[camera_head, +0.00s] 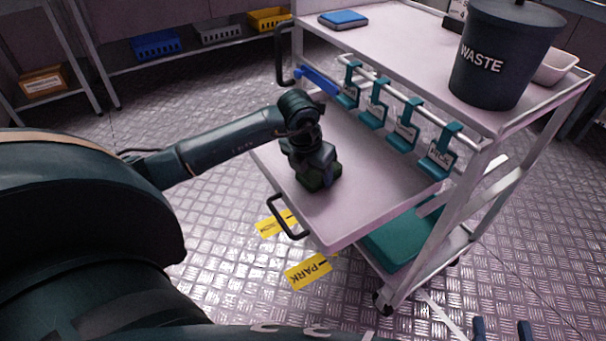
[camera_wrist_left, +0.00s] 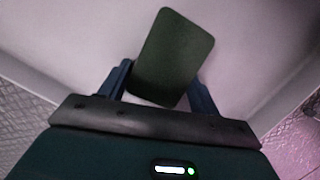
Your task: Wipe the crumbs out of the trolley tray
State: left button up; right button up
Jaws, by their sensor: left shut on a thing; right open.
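The trolley tray (camera_head: 365,215) is a pale, shallow tray pulled out of the trolley's side, with a dark handle on its front edge. My left gripper (camera_head: 322,182) is low over the tray, pointing down. In the left wrist view my left gripper (camera_wrist_left: 160,88) is shut on a dark green flat pad (camera_wrist_left: 175,55) with rounded corners; the pale tray (camera_wrist_left: 70,40) lies beyond it. I cannot tell whether the pad touches the tray. I cannot make out crumbs in either view. My right gripper (camera_head: 502,329) is open and empty at the bottom right edge.
On the trolley top stand a dark WASTE bin (camera_head: 500,75), a white tub (camera_head: 556,66) and a blue pad (camera_head: 343,18). Teal tagged clips (camera_head: 405,130) hang from a rail above the tray. A teal box (camera_head: 400,240) sits below. Yellow PARK signs (camera_head: 308,270) mark the floor.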

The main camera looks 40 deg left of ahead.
pick_arm(q)
jog(key=shift+w+d, duration=0.1)
jog(key=shift+w, duration=0.15)
pick_arm(e)
jog(key=shift+f, duration=0.35)
pick_arm(q)
jog(key=shift+r, duration=0.2)
jog(key=shift+r+p, duration=2.3)
jog(key=shift+r, duration=0.5)
pick_arm(e)
jog(key=shift+r, duration=2.45)
pick_arm(q)
jog(key=shift+r+p, duration=1.2)
jog(key=shift+r, duration=0.35)
pick_arm(e)
notch_tip(320, 180, up, 2)
jog(key=shift+r, duration=0.15)
pick_arm(q)
jog(key=shift+f, duration=0.1)
